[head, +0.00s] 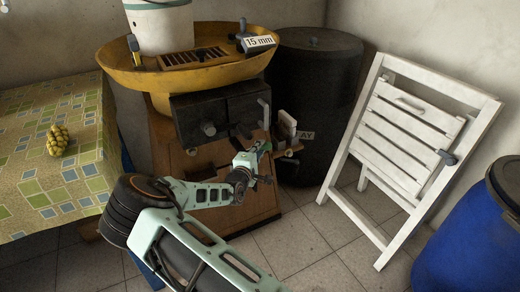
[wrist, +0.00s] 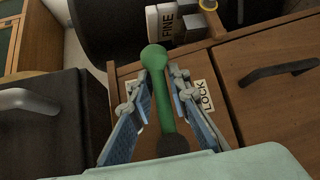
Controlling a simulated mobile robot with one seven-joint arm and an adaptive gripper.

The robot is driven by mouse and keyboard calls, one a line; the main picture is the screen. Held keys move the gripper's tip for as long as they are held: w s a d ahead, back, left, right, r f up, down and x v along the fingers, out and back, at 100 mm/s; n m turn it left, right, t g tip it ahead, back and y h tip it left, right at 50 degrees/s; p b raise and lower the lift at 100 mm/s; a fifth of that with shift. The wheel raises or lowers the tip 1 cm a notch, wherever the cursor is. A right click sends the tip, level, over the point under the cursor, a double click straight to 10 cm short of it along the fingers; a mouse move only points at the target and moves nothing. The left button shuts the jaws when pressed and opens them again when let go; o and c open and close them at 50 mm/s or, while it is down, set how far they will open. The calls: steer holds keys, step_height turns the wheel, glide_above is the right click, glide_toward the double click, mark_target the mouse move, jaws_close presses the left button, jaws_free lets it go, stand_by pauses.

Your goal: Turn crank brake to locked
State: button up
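The crank brake's green handle (wrist: 157,62) lies between the two fingers of my gripper (wrist: 159,82) in the wrist view. Its round knob sticks out past the fingertips, and its lower end runs to a dark hub (wrist: 172,145). The fingers are close on both sides of the handle; whether they press on it cannot be told. A white LOCK label (wrist: 205,97) is on the brown wood to the right of the handle. In the head view my gripper (head: 262,150) is at the front of the wooden cabinet (head: 245,207), and the handle is hard to make out there.
A FINE label (wrist: 167,30) is beyond the knob, and a dark pull handle (wrist: 280,72) is to the right. A yellow basin (head: 125,73) tops the cabinet. A black barrel (head: 325,75), a white folding chair (head: 400,135) and a blue drum (head: 460,240) stand to the right.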

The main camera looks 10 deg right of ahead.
steer(key=shift+s+d+f, duration=0.2)
steer(key=shift+d, duration=0.25)
jaws_close()
steer(key=shift+p, duration=0.3)
steer(key=s+a+f+m+g+y+p, duration=0.2)
steer(key=a+f+m+g+y+p, duration=0.3)
steer(key=y, duration=0.6)
steer(key=shift+s+a+f+m+g+y, duration=0.2)
steer(key=shift+a+f+m+g+y, duration=0.2)
steer(key=shift+a+f+m+g, duration=0.8)
steer(key=shift+d+r+m+t, duration=0.2)
steer(key=shift+d+m+t, duration=0.05)
steer(key=shift+m+t, duration=0.05)
steer(key=o, duration=0.7)
jaws_free()
steer(key=shift+o, duration=0.2)
steer(key=shift+w+a+r, duration=0.1)
steer(key=shift+w+r, duration=0.05)
steer(key=shift+r, duration=0.15)
